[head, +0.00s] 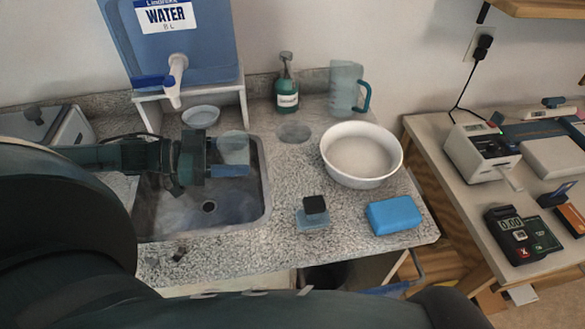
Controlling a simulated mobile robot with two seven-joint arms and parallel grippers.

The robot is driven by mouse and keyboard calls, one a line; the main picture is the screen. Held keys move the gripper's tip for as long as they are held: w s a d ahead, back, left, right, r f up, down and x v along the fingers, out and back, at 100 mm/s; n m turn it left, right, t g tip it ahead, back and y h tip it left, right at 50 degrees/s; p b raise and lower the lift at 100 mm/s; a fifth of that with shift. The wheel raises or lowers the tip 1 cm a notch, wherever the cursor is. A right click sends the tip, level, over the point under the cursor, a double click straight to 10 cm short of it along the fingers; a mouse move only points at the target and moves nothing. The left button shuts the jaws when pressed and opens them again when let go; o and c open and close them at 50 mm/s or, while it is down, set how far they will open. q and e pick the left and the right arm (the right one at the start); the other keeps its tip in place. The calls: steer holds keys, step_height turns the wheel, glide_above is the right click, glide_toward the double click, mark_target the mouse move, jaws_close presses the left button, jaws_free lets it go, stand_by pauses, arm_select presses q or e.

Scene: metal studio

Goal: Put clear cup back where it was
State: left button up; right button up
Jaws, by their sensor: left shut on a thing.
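The clear cup (235,148) is a small see-through cup. It is held above the right side of the sink, near its back right corner. My left gripper (232,160) comes in from the left and is shut on the clear cup, with a blue finger showing along the near side. A flat grey round spot or disc (294,132) lies on the counter to the right of the cup, with nothing on it. My right gripper does not show.
The sink (258,215) is below the cup. A blue water tank (185,62) with a tap stands behind it, with a small bowl (201,116) below. A soap bottle (287,88), measuring jug (346,88), white basin (361,180) and blue sponge (394,215) stand around the counter.

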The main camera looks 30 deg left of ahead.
arm_select(q)
glide_above(292, 171)
steer(key=shift+s+a+r, duration=0.1)
steer(key=shift+a+r, duration=0.05)
steer(key=shift+a, duration=0.05)
steer(key=shift+d, duration=0.2)
steer(key=shift+f, duration=1.85)
steer(key=o, duration=1)
steer(key=shift+f, duration=0.15)
